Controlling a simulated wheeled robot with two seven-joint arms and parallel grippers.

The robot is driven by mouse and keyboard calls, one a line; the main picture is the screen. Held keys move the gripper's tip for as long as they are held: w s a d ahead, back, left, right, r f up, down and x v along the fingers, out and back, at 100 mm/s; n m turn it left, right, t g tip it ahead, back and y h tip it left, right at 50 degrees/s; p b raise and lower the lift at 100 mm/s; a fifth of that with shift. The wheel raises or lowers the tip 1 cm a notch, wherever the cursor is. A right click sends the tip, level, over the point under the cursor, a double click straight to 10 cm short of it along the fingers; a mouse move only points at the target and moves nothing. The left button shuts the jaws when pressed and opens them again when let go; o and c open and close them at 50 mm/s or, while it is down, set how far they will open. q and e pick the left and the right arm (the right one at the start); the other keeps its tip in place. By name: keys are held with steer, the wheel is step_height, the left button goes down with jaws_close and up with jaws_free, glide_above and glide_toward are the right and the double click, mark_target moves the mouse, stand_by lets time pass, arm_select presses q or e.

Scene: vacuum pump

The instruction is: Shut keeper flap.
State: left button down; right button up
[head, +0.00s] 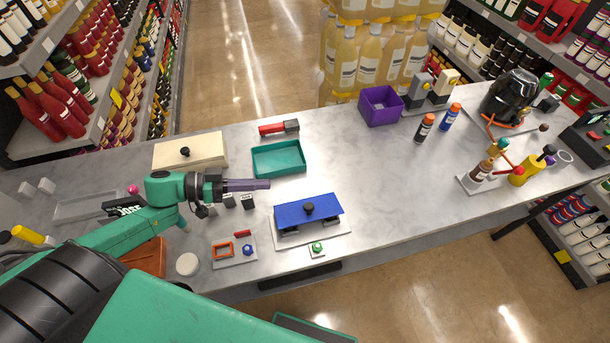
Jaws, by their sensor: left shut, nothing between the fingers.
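My left gripper (262,184) reaches in from the left over the counter, its purple-grey fingers together and empty. Below it, a small grey plate (236,259) carries an orange square frame (223,250) and a blue knob (247,249). A small red bar (242,233) lies at its top edge. A blue cover (290,214) with a black knob (309,208) sits on a pale base to the right, apart from the gripper. No part is clearly recognisable as the keeper flap; I cannot tell which it is or how it stands. My right gripper is not in view.
A teal tray (279,160), a beige box with a black knob (190,151) and small dark blocks (229,200) surround the gripper. A green button (317,248) sits near the front edge. A purple bin (380,106) stands farther back. The counter's middle right is clear.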

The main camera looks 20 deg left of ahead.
arm_select(q)
steer(key=d+b, duration=0.1)
steer(key=d+f+b, duration=0.1)
steer(key=b, duration=0.1)
steer(key=d+f+b, duration=0.1)
steer(key=shift+w+d+f+b, duration=0.1)
steer(key=shift+w+d+b, duration=0.2)
steer(key=shift+b, duration=0.1)
steer(key=b, duration=0.4)
glide_above(299, 210)
steer(key=w, duration=0.2)
steer(key=shift+s+a+f, duration=0.2)
steer(key=shift+a+f, duration=0.15)
steer(key=shift+f, duration=0.25)
steer(key=f, duration=0.1)
steer(key=b, duration=0.1)
steer(key=s+f+b, duration=0.1)
steer(key=shift+s+d+f, duration=0.1)
steer(key=shift+d+f, duration=0.15)
steer(key=shift+f, duration=0.1)
steer(key=shift+s+f+b, duration=0.1)
steer(key=shift+s+b, duration=0.1)
steer(key=shift+b, duration=0.25)
steer(key=shift+s, duration=0.1)
